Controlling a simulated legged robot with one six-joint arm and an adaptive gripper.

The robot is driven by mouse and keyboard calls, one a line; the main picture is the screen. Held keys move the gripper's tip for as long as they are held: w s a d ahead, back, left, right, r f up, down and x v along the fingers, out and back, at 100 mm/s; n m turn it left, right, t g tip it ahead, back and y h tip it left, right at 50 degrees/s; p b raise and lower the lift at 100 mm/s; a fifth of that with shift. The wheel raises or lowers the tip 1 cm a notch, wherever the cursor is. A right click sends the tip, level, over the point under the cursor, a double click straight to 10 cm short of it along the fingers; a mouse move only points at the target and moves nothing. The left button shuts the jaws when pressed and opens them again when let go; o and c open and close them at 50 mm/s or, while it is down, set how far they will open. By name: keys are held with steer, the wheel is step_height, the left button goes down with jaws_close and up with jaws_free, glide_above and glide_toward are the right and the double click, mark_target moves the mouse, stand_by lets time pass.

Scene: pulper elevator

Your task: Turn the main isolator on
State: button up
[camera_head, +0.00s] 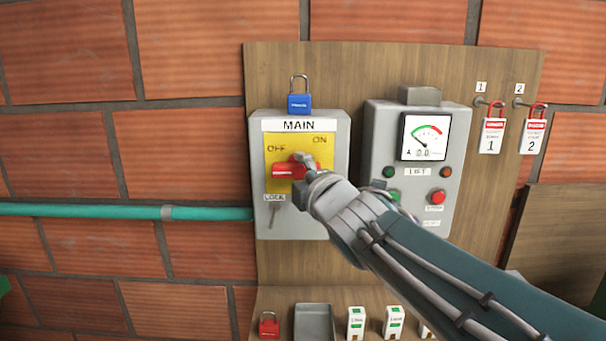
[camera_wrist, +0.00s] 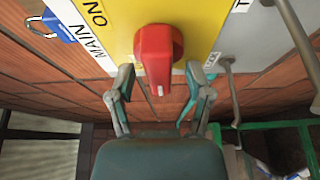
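The main isolator is a grey box (camera_head: 262,228) labelled MAIN, with a yellow plate (camera_head: 272,142) marked OFF at left and ON at right. Its red rotary handle (camera_head: 284,170) lies roughly level in the head view, partly hidden by my gripper (camera_head: 306,168). In the wrist view the red handle (camera_wrist: 158,52) is in front of my gripper (camera_wrist: 160,78). The fingers are apart, one on each side of the handle's near end, with visible gaps; contact is not clear.
A blue padlock (camera_head: 299,103) is at the box's top edge. The lift panel (camera_head: 378,125) with a gauge is to the right, partly behind my arm. Tagged red padlocks (camera_head: 492,136) hang farther right. A shelf (camera_head: 268,296) holds small items below.

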steer(key=shift+d, duration=0.1)
jaws_close()
steer(key=shift+f+m, duration=0.1)
steer(key=shift+m, duration=0.3)
steer(key=m+t, duration=0.1)
steer(key=m, duration=0.2)
steer(key=m+t, duration=0.1)
steer(key=m, duration=0.2)
steer(key=m+t+h, duration=0.1)
steer(key=m, duration=0.2)
steer(key=shift+f+t, duration=0.25)
steer(key=shift+t, duration=0.15)
steer(key=m+h, duration=0.1)
steer(key=m, duration=0.1)
steer(key=m+t+h, duration=0.1)
steer(key=m, duration=0.2)
steer(key=m+h, duration=0.1)
steer(key=m, duration=0.1)
steer(key=shift+a+f+m+t, duration=0.1)
steer(key=shift+a+m+t, duration=0.2)
steer(key=shift+m+h, duration=1.4)
steer(key=shift+m, duration=1)
steer(key=shift+m+h, duration=0.4)
